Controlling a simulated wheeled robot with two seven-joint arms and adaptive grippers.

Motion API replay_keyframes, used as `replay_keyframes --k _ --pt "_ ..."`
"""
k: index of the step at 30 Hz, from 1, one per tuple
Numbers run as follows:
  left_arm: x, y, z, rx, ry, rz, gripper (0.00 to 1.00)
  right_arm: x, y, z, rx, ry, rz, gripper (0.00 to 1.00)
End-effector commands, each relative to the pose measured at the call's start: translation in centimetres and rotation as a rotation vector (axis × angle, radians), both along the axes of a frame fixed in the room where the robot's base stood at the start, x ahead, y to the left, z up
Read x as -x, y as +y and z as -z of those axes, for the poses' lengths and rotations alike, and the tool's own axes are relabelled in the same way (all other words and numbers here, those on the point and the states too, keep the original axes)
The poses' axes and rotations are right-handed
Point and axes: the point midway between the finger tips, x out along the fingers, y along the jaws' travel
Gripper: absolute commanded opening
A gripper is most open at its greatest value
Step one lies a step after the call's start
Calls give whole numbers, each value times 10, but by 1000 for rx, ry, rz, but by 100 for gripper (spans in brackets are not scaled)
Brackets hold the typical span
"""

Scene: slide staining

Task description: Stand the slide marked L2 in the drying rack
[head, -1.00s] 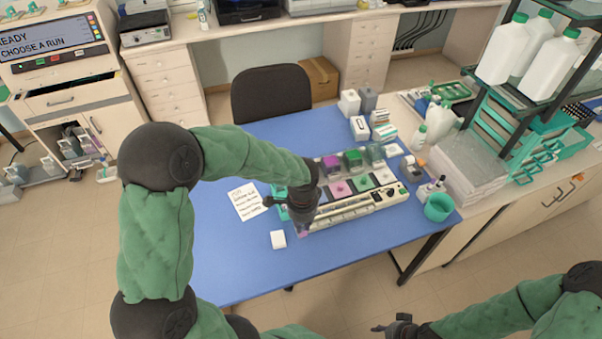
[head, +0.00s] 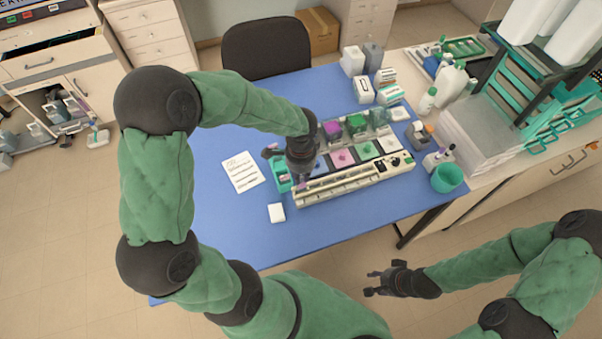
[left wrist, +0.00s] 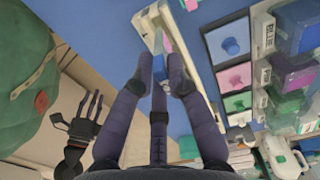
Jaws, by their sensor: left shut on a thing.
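My left gripper (head: 301,178) points down over the left end of the cream slotted unit (head: 345,187). In the left wrist view its fingertips (left wrist: 161,78) are closed on a small, thin piece, likely a slide (left wrist: 162,65); its marking cannot be read. The gripper hides much of this piece in the head view. A teal rack-like holder (head: 281,182) stands at the unit's left end, partly behind the gripper; I cannot tell if it is the drying rack. My right gripper (head: 371,282) is open and empty, off the table's front edge.
Behind the slotted unit are coloured pads (head: 342,157) and jars with purple and green contents (head: 356,124). A written sheet (head: 242,172) and a small white block (head: 276,212) lie to the left. The blue table's (head: 225,240) front left is clear.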

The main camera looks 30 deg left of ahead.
Motion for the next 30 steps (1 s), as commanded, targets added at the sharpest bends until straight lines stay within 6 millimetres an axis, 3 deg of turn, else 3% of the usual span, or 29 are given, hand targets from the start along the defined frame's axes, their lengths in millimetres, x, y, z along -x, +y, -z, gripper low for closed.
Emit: replay_keyframes --k 21,30 --pt "0 0 45 0 0 -1 0 0 0 36 0 0 0 40" --pt "0 0 55 0 0 0 0 0 0 43 0 0 0 40"
